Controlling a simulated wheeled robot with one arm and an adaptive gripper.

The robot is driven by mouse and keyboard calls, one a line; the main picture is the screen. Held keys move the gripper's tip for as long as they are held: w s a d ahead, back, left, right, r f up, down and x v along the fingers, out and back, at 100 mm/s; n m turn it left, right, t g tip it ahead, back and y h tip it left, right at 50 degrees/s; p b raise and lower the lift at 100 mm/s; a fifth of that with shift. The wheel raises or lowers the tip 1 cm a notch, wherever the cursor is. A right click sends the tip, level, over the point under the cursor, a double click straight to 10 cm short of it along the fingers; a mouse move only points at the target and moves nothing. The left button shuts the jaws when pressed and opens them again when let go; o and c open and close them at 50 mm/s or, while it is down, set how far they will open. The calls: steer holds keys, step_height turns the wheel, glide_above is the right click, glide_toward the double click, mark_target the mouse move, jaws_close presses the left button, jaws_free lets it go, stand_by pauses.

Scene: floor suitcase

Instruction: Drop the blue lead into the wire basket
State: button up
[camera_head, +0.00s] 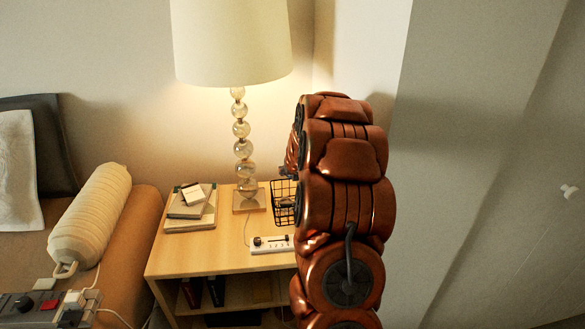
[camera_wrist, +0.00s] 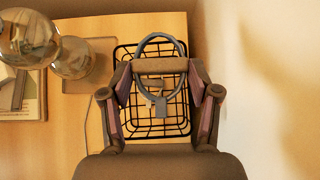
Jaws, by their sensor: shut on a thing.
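The black wire basket (camera_wrist: 183,122) stands on the wooden side table, beneath my gripper (camera_wrist: 160,68) in the wrist view. My gripper is shut on the blue lead (camera_wrist: 143,46), a grey-blue loop whose connector ends hang over the basket's opening. The lead appears to be above the basket, but its exact height is hard to tell. In the head view, the basket (camera_head: 284,209) is at the table's right side, partly hidden by my arm. A small bluish bit of the lead (camera_head: 284,172) shows above it; my fingers are mostly hidden there.
A lamp (camera_head: 241,130) with a glass-ball stem stands left of the basket on the table (camera_head: 185,259). Books (camera_head: 190,212) lie farther left, and a white power strip (camera_head: 271,245) lies in front. A wall is close on the right.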

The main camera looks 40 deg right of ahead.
steer(key=shift+f+b, duration=2.9)
steer(key=shift+b, duration=0.1)
steer(key=o, duration=1.2)
steer(key=shift+r, duration=0.1)
steer(key=shift+v, duration=5.95)
